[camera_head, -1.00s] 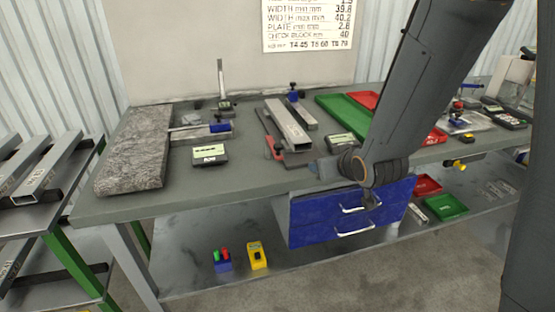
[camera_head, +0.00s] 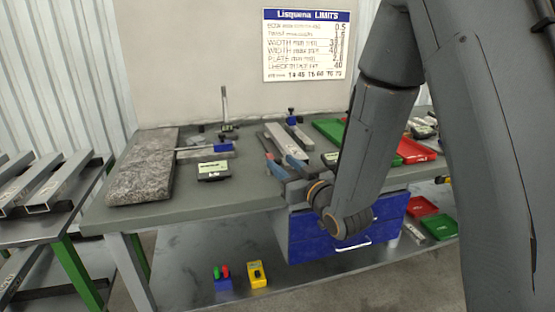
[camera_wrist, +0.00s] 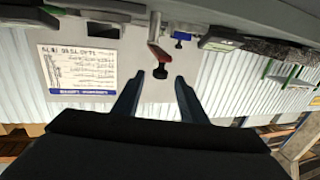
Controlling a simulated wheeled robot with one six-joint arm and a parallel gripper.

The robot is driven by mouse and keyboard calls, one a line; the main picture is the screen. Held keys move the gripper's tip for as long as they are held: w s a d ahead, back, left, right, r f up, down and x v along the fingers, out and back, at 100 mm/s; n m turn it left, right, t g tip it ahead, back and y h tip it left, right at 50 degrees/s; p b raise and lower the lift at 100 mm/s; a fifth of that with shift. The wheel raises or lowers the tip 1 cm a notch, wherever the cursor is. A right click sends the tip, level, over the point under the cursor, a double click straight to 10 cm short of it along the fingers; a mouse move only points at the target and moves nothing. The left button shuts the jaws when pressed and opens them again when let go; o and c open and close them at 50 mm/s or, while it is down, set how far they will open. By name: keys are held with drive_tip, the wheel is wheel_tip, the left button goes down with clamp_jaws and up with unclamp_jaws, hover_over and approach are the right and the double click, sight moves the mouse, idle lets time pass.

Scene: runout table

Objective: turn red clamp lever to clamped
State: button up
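The red clamp lever (camera_wrist: 160,52) shows in the wrist view just beyond my fingertips, with a dark knob (camera_wrist: 160,73) at its end, between the lines of the two fingers. My gripper (camera_wrist: 159,80) is open, with nothing seen held between its fingers. I cannot tell whether the fingers touch the lever. In the head view my gripper (camera_head: 283,164) is low over the table's front edge, at the near end of the clamp fixture with a grey tube (camera_head: 288,143). The lever is mostly hidden there by my gripper and arm.
A granite plate (camera_head: 143,172) and a small display box (camera_head: 214,170) lie to the left on the table (camera_head: 180,212). Green and red trays (camera_head: 414,152) stand at the right. Blue drawers (camera_head: 310,236) hang under the table's front edge. A limits sign (camera_head: 307,45) is on the wall.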

sight(280, 161)
drive_tip(key=shift+x, duration=1.75)
clamp_jaws()
